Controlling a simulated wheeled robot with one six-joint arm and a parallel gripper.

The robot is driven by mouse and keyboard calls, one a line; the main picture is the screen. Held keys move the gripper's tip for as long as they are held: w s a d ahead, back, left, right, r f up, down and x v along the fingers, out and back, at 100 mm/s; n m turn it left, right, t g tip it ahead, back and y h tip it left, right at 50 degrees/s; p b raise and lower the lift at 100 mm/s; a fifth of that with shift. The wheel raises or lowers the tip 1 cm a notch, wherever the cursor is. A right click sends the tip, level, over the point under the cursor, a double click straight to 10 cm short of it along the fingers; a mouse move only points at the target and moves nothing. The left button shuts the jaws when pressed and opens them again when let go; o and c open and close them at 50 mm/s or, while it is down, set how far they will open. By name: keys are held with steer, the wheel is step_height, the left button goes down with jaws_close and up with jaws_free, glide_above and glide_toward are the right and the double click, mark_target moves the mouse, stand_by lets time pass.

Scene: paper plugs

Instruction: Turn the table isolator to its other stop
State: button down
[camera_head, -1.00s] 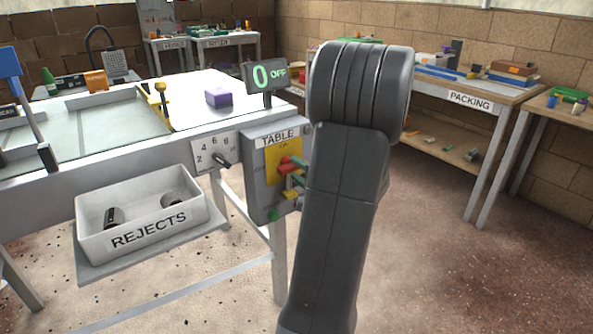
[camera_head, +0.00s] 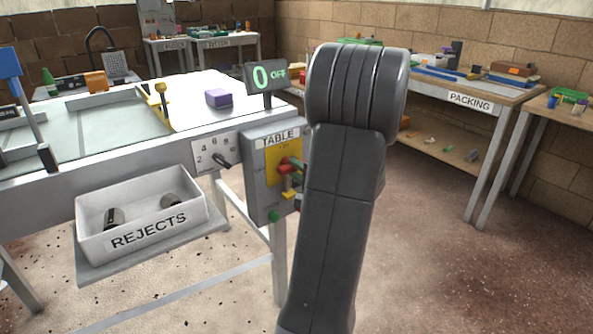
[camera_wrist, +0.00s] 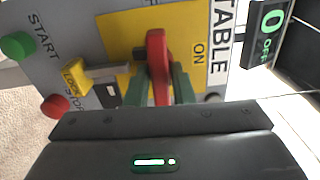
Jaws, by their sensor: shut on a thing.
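The table isolator is a red handle (camera_wrist: 157,55) on a yellow plate (camera_wrist: 120,40) of the grey TABLE box (camera_head: 257,190). In the wrist view my gripper (camera_wrist: 160,88) has its green fingers on both sides of the handle, shut on it. In the head view the handle (camera_head: 285,163) shows small beside my arm, which hides the box's right edge. The word ON is on the plate, beside the handle in the wrist view. A yellow LOCK piece (camera_wrist: 75,77) with a pale bar lies beside the handle. The display (camera_head: 268,76) reads 0 OFF.
A green START button (camera_wrist: 17,45) and a red STOP button (camera_wrist: 54,105) sit on the same panel. A numbered dial (camera_head: 216,155) is left of the box. Open floor lies right of my arm.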

steer(key=m, duration=0.3)
steer(key=shift+m, duration=0.4)
steer(key=shift+m+p, duration=3.4)
steer(key=shift+m, duration=3.3)
steer(key=shift+f, duration=0.1)
steer(key=c, duration=1.4)
jaws_free()
steer(key=shift+o, duration=0.2)
